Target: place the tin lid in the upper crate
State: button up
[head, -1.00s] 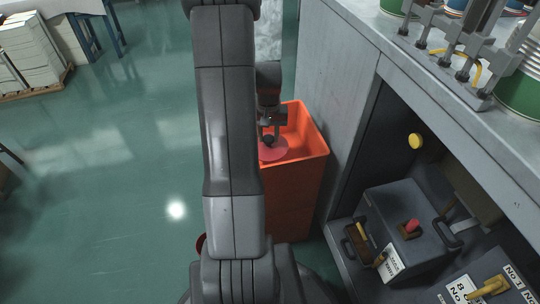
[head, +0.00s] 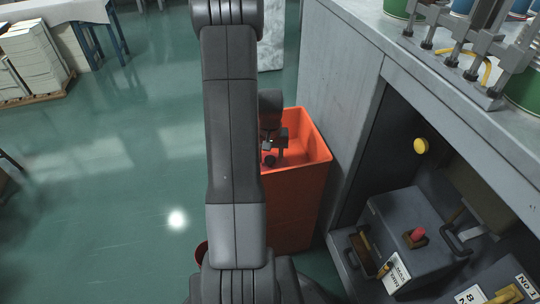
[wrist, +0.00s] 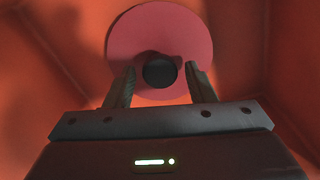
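The tin lid (wrist: 185,32) is a flat pinkish-red disc with a black round knob (wrist: 160,71). In the wrist view it lies beyond my fingertips, with orange walls around it. My gripper (wrist: 160,78) has one finger on each side of the knob, with a small gap showing on both sides, so it looks open. In the head view my gripper (head: 272,150) reaches down inside the upper orange crate (head: 312,142). The lid's disc cannot be made out there; my arm hides the crate's left part.
A grey workbench (head: 345,85) stands close on the crate's right, with cans and a metal rack on top. Grey toolboxes (head: 410,235) sit on its lower shelf. Green floor on the left is open. Stacked paper (head: 35,55) stands at the far left.

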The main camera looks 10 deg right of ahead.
aim_at(270, 158)
notch_tip(270, 158, up, 12)
jog(key=p, duration=0.4)
jog(key=shift+r, duration=0.2)
